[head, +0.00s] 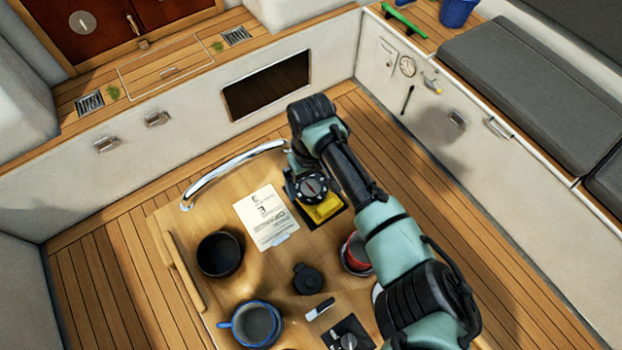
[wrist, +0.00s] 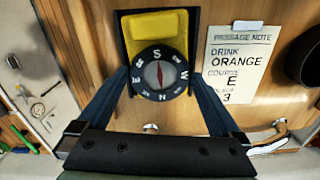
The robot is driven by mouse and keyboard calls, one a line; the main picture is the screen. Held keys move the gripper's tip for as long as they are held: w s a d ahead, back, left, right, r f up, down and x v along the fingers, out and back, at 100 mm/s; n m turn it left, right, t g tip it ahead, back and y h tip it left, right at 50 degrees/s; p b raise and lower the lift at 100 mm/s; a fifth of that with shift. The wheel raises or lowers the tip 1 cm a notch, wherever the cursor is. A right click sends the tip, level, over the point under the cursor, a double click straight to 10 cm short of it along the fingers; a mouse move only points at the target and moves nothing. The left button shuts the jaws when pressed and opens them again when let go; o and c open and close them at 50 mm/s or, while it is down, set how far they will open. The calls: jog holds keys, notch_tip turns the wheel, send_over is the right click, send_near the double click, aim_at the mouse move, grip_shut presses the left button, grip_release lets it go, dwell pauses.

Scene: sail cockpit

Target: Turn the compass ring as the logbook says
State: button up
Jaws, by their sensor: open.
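The compass has a yellow base (wrist: 155,28) and a round black ring (wrist: 160,73) with white letters. In the wrist view S is at the top of the ring, N at the bottom, E at the left and W at the right; a red needle shows in the middle. The yellow base also shows in the head view (head: 325,208). My gripper (wrist: 159,76) is open, its two fingers on either side of the ring; I cannot tell whether they touch it. A white passage note (wrist: 239,65) lies beside the compass and reads "DRINK ORANGE", "COURSE E" and a 3.
The wooden table (head: 170,217) also holds a black bowl (head: 219,254), a blue-rimmed mug (head: 255,325), a small black lidded item (head: 307,279) and a red cup (head: 356,252) close to my arm. A chrome rail (head: 232,170) runs along the far edge.

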jog(key=c, duration=1)
jog(key=shift+n, duration=0.6)
jog(key=n, duration=0.2)
jog(key=shift+n, duration=0.4)
jog(key=n, duration=0.4)
jog(key=shift+n, duration=0.3)
